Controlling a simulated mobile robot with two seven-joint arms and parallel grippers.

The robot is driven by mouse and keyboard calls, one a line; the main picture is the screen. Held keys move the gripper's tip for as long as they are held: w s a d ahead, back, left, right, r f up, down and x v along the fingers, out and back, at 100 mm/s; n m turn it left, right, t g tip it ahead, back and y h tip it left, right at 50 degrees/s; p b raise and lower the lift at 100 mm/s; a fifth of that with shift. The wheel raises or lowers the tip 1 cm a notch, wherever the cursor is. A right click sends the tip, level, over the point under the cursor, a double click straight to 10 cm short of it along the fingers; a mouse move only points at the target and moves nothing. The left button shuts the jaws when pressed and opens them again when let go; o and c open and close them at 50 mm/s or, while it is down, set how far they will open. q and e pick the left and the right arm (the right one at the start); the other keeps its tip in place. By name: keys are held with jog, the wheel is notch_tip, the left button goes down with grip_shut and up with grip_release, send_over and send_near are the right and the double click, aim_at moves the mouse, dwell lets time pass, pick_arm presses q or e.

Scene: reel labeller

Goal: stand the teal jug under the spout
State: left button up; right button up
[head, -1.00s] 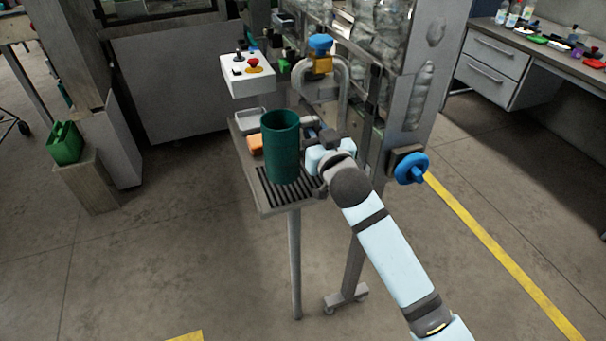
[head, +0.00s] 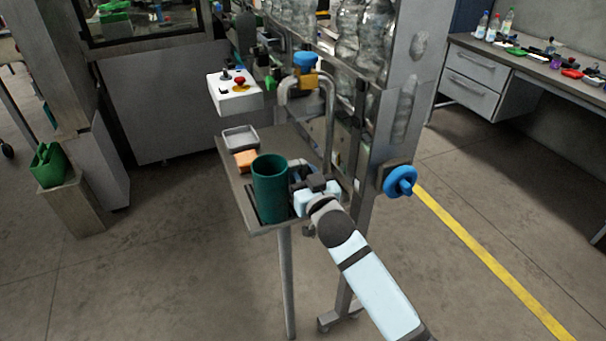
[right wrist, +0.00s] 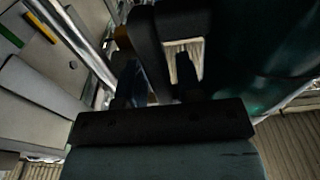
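The teal jug (head: 270,188) is upright over the slotted front part of the small metal shelf (head: 232,172). I cannot tell whether its base touches the slots. My right gripper (head: 302,190) is at the jug's right side, shut on what looks like its handle. In the right wrist view the fingers (right wrist: 158,85) flank a dark upright bar, with the jug's wall (right wrist: 272,45) dark at the right. A bent grey pipe (head: 284,92) with a blue-topped yellow valve (head: 305,70), seemingly the spout, stands above and behind the jug. My left gripper is out of view.
An orange block (head: 245,160) and a grey tray (head: 240,138) lie behind the jug on the shelf. A white control box (head: 234,95) with a red button is above left. A blue handwheel (head: 399,181) sticks out on the machine's right, near my arm.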

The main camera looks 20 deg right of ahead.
jog(key=shift+o, duration=0.6)
jog(key=shift+r, duration=0.15)
